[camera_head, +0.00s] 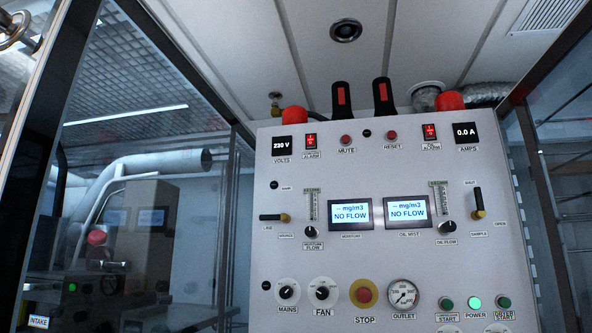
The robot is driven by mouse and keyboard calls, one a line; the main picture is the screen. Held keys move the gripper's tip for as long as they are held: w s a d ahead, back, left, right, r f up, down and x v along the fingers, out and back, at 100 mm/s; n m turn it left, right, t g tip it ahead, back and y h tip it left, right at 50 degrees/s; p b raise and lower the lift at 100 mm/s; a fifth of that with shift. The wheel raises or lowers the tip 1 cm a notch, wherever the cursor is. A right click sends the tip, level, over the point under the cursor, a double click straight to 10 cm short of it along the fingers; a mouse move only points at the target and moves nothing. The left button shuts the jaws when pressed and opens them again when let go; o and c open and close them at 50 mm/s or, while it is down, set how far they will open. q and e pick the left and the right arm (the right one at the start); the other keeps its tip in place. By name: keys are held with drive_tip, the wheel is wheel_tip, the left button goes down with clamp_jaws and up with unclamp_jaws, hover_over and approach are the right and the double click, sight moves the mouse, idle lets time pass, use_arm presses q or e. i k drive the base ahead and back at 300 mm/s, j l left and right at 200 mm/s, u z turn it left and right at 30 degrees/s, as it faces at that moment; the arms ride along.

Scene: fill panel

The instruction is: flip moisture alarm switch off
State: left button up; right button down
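The moisture alarm switch (311,141) is a small red switch in a dark frame, at the upper left of the grey control panel (350,260). A similar red switch (430,132), whose label ends in "alarm", is at the upper right beside the amps display (465,134). Neither of my grippers shows in the head view.
Red domes (293,115) and two black handles with red strips (341,98) rise at the panel's top edge. Mute (346,141) and reset (391,135) buttons lie between the switches. Two "NO FLOW" screens (350,214) sit below. Glass walls (110,150) flank the panel.

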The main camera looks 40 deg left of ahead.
sight(311, 138)
drive_tip(key=u, duration=1.05)
